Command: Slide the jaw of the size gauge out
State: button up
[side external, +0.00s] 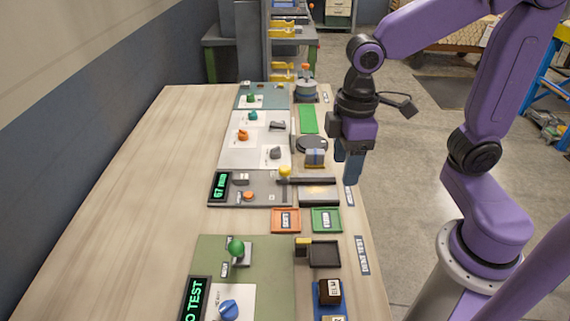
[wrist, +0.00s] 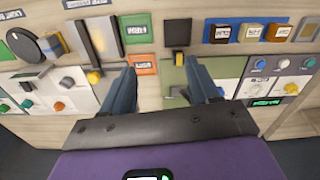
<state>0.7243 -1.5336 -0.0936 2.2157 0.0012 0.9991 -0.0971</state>
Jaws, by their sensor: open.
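What looks like the size gauge is the grey panel (side external: 262,188) with a lit green display (side external: 220,186) showing 67 and a unit too small to read. A yellow knob (side external: 285,172) stands at the left end of its dark bar (side external: 318,181), probably the jaw's handle. In the wrist view the yellow knob (wrist: 94,77) lies left of the left finger, at the near end of the grey and dark plates (wrist: 100,38). My gripper (side external: 349,167) is open and empty, raised to the right of the bar. Its spread fingers (wrist: 161,86) are apart from the knob.
An orange tray (side external: 286,220) and a green tray (side external: 327,220) lie in front of the gauge. A second yellow-tabbed fixture (side external: 303,241) with a dark tray (side external: 325,254) is nearer. A round dark dial (side external: 312,144) stands behind. The bench's left side (side external: 140,190) is clear.

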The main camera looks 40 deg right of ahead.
jog(key=w+r+m, duration=0.1)
jog(key=w+m, duration=0.1)
jog(key=w, duration=1)
jog(key=m, duration=0.2)
send_near(283, 167)
notch_tip(283, 167, down, 8)
jog(key=shift+a+f, duration=0.1)
jog(key=shift+f, duration=0.15)
